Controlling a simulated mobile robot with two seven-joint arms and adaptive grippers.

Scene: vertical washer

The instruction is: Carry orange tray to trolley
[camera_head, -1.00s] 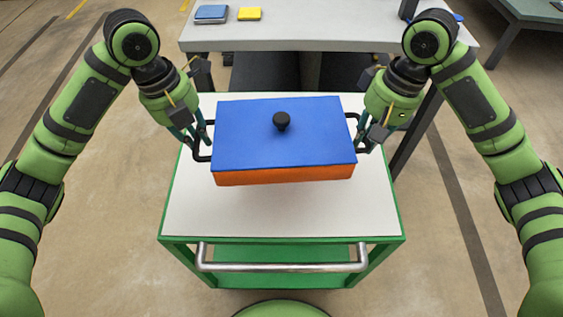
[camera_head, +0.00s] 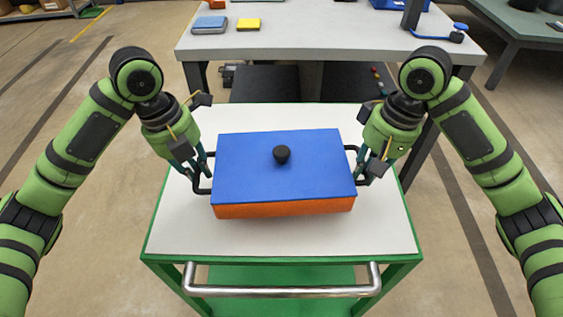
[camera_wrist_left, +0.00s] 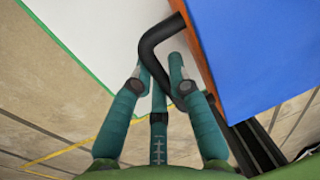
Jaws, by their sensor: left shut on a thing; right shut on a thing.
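The orange tray (camera_head: 283,208) has a blue lid (camera_head: 283,178) with a black knob (camera_head: 282,155) and a black handle on each side. It is over the white top of the green trolley (camera_head: 280,238); I cannot tell whether it touches the top. My left gripper (camera_head: 203,175) is shut on the left handle, which also shows in the left wrist view as a black bar (camera_wrist_left: 155,45) between the fingers. My right gripper (camera_head: 363,172) is shut on the right handle. The tray looks about level. Its underside is hidden.
A grey table (camera_head: 320,45) stands behind the trolley, with a blue box (camera_head: 210,24), a yellow block (camera_head: 248,24) and a dark stand (camera_head: 412,14) on it. The trolley's metal push bar (camera_head: 280,291) faces me. White surface is free around the tray.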

